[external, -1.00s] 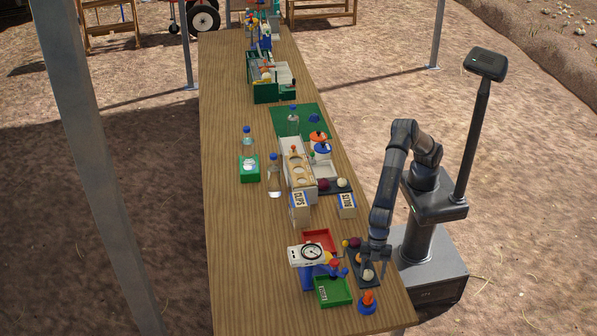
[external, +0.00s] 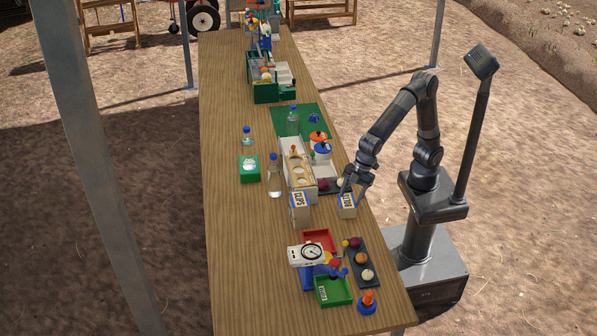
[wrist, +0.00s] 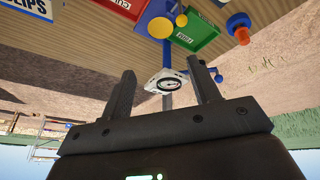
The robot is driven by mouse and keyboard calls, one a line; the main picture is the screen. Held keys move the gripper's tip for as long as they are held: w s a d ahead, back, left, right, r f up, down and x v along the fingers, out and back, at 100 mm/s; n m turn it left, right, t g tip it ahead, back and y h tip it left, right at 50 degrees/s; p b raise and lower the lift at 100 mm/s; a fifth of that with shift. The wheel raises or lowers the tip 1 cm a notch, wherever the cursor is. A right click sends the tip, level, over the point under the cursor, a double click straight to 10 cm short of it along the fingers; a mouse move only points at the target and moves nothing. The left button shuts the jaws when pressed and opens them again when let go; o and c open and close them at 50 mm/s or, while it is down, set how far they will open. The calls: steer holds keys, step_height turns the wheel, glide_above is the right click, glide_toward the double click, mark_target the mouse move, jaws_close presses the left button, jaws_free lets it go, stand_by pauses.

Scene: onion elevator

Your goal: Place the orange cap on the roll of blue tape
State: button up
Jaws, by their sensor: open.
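An orange upright piece (external: 367,296) stands on a blue round base (external: 367,308) at the near right end of the table. The orange piece (wrist: 242,36) and blue base (wrist: 238,20) also show upside down at the top of the wrist view. Farther back are an orange round top (external: 318,137) and a blue round top (external: 322,148), side by side. I cannot tell which of these are the cap and the tape roll. My gripper (external: 351,195) is by the white-and-blue box (external: 347,206), between both groups. In the wrist view its fingers (wrist: 162,88) are apart and empty.
A dial scale (external: 307,254), a red tray (external: 319,240) and a green tray (external: 333,291) stand near the front. A dark tray (external: 354,248) holds onions. A CLIPS box (external: 299,209) and clear bottles (external: 274,176) stand left of my gripper. The table's left side is mostly clear.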

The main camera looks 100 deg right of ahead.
steer(key=s+d+r+m, duration=0.1)
steer(key=s+d+r, duration=0.15)
steer(key=d, duration=0.45)
steer(key=s+d+r+m+t+h, duration=0.1)
steer(key=s+d+m, duration=0.15)
steer(key=d, duration=0.45)
steer(key=s+d+r+m, duration=0.1)
steer(key=s+d, duration=0.3)
steer(key=d, duration=0.3)
steer(key=s+d+f+m, duration=0.2)
steer(key=s+d, duration=0.5)
steer(key=s+d+f+m+h, duration=0.1)
steer(key=s+d+f+m, duration=0.1)
steer(key=s+d, duration=0.5)
steer(key=shift+s+f+m+t, duration=0.3)
steer(key=shift+s+m, duration=0.25)
steer(key=shift+s, duration=0.2)
